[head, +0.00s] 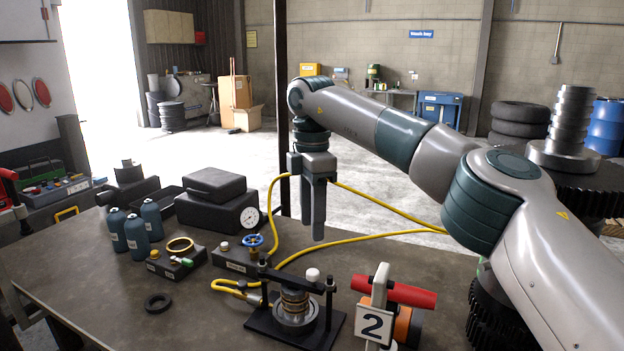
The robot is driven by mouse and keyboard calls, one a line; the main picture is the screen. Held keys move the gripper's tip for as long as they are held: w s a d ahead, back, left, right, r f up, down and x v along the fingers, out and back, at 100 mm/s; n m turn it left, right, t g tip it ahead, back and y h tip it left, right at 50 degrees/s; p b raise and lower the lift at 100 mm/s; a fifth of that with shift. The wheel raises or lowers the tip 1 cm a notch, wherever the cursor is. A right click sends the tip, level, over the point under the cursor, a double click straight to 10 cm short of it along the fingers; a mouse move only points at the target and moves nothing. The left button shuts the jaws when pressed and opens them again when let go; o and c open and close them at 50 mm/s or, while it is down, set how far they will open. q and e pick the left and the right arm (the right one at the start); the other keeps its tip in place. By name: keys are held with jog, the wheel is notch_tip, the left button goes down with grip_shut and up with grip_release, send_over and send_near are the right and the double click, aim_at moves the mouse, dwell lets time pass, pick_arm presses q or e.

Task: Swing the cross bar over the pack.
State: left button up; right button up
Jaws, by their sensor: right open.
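A black press fixture (265,325) stands at the front middle of the bench. Its dark cross bar (283,278) runs between the tops of the two posts. The bar appears to pass across the top of the pack, but I cannot tell whether it is exactly above it. The pack (294,303), a brass-and-dark ring stack, sits on a round metal seat between the posts. A white knob (312,274) shows near the bar's right end. My right gripper (313,230) hangs fingers down, open and empty, above and behind the fixture, apart from it. My left gripper is out of view.
A valve block with a blue handwheel (253,241) and gauge (250,218) stands behind the fixture, with a yellow hose (350,242). Bottles (136,236) are left. The front-left bench is mostly clear.

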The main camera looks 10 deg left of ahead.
notch_tip(320, 180, up, 6)
jog(key=p, duration=0.3)
jog(key=shift+f, duration=0.15)
